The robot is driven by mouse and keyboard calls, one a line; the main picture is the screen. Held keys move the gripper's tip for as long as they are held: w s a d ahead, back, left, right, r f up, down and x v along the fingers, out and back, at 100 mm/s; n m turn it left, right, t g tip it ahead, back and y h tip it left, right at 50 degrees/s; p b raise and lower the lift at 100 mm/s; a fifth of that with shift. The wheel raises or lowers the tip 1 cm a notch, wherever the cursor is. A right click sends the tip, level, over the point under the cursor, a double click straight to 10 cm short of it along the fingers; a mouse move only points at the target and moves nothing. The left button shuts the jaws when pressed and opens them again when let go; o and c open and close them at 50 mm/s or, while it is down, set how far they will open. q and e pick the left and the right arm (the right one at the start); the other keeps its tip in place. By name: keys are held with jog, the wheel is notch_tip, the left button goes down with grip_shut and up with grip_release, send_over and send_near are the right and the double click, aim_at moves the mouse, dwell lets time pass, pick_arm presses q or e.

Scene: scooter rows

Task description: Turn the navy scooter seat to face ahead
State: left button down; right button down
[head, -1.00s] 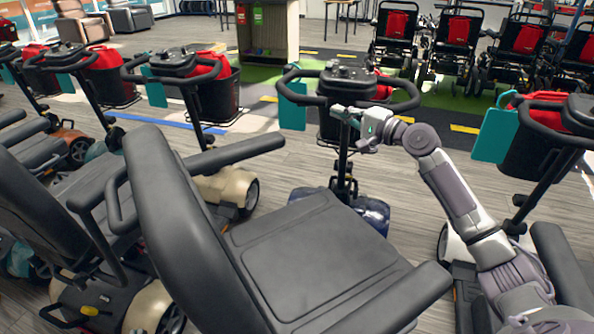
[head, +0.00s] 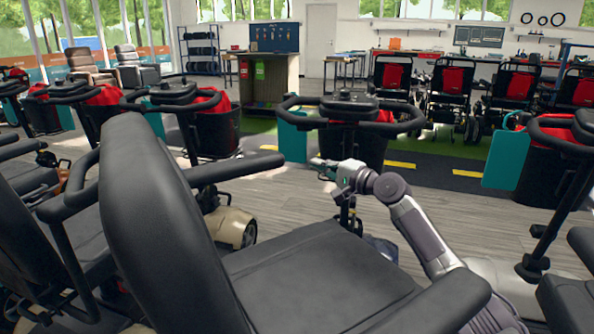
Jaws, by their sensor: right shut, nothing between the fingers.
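The navy scooter's black seat fills the foreground, with its tall backrest (head: 160,220) at left and its cushion (head: 315,275) extending right. The seat faces right, turned away from the handlebar (head: 345,108) ahead. Its far armrest (head: 235,167) and near armrest (head: 435,305) are both raised level. A little navy bodywork (head: 381,249) shows beyond the cushion, partly hidden by my right arm. My right gripper (head: 318,164) is shut and empty, above the cushion's far edge and below the handlebar, apart from the seat. My left gripper is not in view.
Other scooters stand close at left, with one seat (head: 40,240) almost against this backrest. Another scooter's handlebar and basket (head: 565,150) stand at right. Wheelchairs (head: 450,90) line the back. Bare floor (head: 290,208) shows between the rows.

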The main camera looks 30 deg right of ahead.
jog(key=w+a, duration=0.2)
jog(key=a, duration=0.1)
jog(key=a+b, duration=0.1)
jog(key=a, duration=0.1)
jog(key=shift+w, duration=0.4)
